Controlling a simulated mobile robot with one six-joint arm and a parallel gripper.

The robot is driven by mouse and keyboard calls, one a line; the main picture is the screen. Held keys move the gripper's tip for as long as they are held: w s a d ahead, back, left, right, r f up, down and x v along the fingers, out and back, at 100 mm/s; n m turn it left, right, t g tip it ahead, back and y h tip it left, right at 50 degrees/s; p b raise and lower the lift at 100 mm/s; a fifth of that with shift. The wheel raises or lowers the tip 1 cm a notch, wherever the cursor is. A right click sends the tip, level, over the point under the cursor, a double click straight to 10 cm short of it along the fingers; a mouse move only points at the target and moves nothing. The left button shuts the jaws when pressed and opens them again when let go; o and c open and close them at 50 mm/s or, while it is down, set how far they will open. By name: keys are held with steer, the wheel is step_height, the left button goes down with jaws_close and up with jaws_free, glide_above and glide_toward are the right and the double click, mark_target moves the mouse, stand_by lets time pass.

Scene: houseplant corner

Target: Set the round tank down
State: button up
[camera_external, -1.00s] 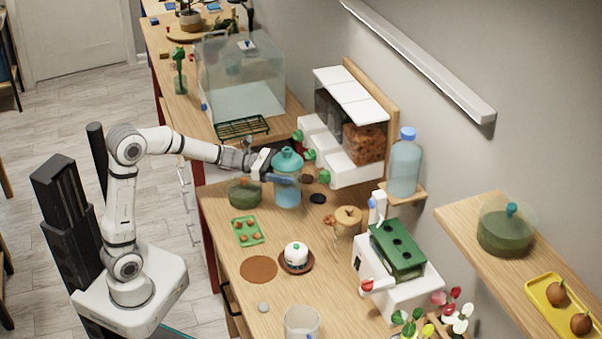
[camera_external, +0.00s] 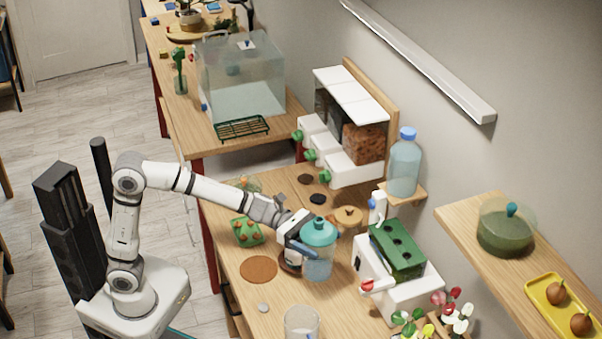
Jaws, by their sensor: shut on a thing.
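The round tank (camera_external: 318,264) is a clear bluish jar with a teal lid, upright over the right-middle of the wooden bench (camera_external: 236,295). My gripper (camera_external: 301,245) is shut on its left side, just below the lid. I cannot tell whether the tank's bottom touches the bench or hangs a little above it. The gripper and tank hide most of the white pot's spot; only an edge of its brown saucer (camera_external: 287,268) shows.
A brown round mat (camera_external: 258,269) lies left of the tank. A green bulb tray (camera_external: 247,232) sits behind it. A clear cup (camera_external: 301,322) stands in front. A white machine with a green top (camera_external: 398,250) stands at right. Dark discs (camera_external: 317,199) lie at the back.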

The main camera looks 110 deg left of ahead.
mark_target(324, 277)
steer(key=shift+w+d+f, duration=0.2)
steer(key=shift+d, duration=0.35)
steer(key=shift+w+d+f, duration=0.15)
steer(key=shift+w+d, duration=0.05)
steer(key=shift+d, duration=0.3)
step_height(324, 277, down, 4)
steer(key=shift+r+b, duration=0.1)
steer(key=shift+b, duration=0.6)
steer(key=shift+f+b, duration=0.6)
steer(key=shift+f, duration=2.15)
steer(key=shift+f, duration=0.15)
steer(key=o, duration=2)
steer(key=shift+c, duration=0.2)
